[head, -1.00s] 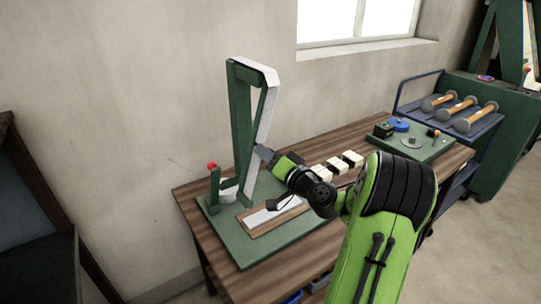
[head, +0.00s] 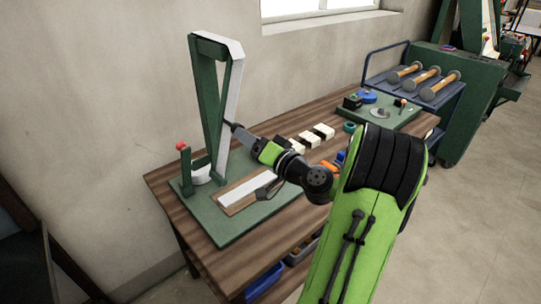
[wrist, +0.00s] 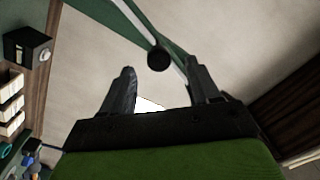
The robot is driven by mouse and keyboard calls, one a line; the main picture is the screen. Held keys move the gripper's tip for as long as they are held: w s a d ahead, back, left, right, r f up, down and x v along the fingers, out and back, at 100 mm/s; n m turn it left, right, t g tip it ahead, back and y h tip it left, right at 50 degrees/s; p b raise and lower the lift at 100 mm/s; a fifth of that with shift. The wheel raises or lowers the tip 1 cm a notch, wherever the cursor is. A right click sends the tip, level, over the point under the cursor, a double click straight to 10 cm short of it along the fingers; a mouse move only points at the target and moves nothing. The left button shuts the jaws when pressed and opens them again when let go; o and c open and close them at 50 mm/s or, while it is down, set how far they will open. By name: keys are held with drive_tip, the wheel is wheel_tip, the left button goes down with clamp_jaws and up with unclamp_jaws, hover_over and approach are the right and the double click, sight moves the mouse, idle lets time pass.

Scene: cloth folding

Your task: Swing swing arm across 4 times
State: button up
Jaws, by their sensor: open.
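A tall green and white swing-arm apparatus (head: 199,100) stands on a green base (head: 205,220) at the left of the wooden table. Its long white-faced bar (head: 232,85) slants down from the top towards a small white cup. My gripper (head: 233,127) is beside this bar at about mid-height, its tips close to it; contact cannot be told. In the wrist view, my gripper (wrist: 160,80) is open with its fingers spread. A black round knob (wrist: 158,59) shows between and beyond the fingertips, in front of a green and white bar (wrist: 135,22).
A red-topped green post (head: 184,165) and a wood-edged white strip (head: 245,193) are on the base. Black and white blocks (head: 308,140) and a second green board (head: 385,118) lie farther right. A wall is behind.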

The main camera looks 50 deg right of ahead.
drive_tip(key=s+b, duration=0.1)
drive_tip(key=s, duration=0.8)
drive_tip(key=shift+s+a+f, duration=0.15)
drive_tip(key=shift+s+a, duration=0.25)
drive_tip(key=shift+w, duration=0.1)
drive_tip(key=w+a+f+n+g+y+p, duration=0.1)
drive_tip(key=a+f+n+g+y+p, duration=0.3)
drive_tip(key=a, duration=0.7)
drive_tip(key=w+a+f+n+g+y, duration=0.1)
drive_tip(key=w+a+n+g, duration=0.1)
drive_tip(key=a+n+g, duration=0.65)
drive_tip(key=s+a+r+m+h+p, duration=0.1)
drive_tip(key=s+a+r+h+p, duration=0.1)
drive_tip(key=s, duration=0.4)
drive_tip(key=s+a+r+m+h+p, duration=0.1)
drive_tip(key=s+a+r, duration=0.3)
drive_tip(key=s, duration=0.3)
drive_tip(key=shift+s+r+m+h+p, duration=0.2)
drive_tip(key=shift+r+m+h+p, duration=0.2)
drive_tip(key=shift+r, duration=0.15)
